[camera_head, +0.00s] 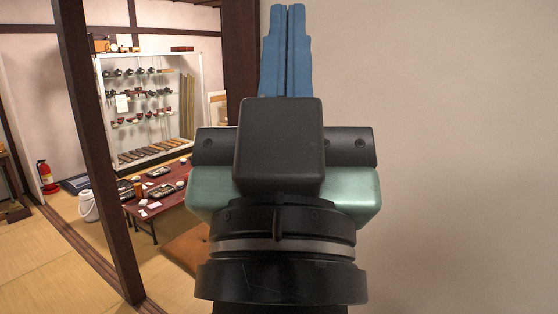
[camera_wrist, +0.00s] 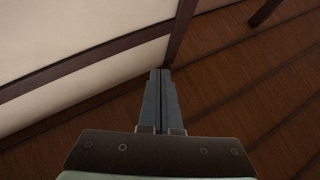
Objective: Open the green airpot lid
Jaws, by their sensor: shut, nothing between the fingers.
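My gripper (camera_head: 288,10) is raised upright in front of the head camera, with its two blue fingers shut together and nothing between them. In the wrist view the shut fingers (camera_wrist: 160,76) point towards a cream wall panel and dark wood. I cannot make out a green airpot or its lid in either view. The pale green block below the fingers is part of my own arm. My arm hides the middle of the head view.
A low red-brown table (camera_head: 171,206) with trays and dishes stands beyond a dark post (camera_head: 97,150). A white pot-like container (camera_head: 88,206) sits left of it. A brown cushion (camera_head: 188,248), display shelf (camera_head: 150,110) and fire extinguisher (camera_head: 44,174) also show. A plain wall (camera_head: 460,150) fills the right.

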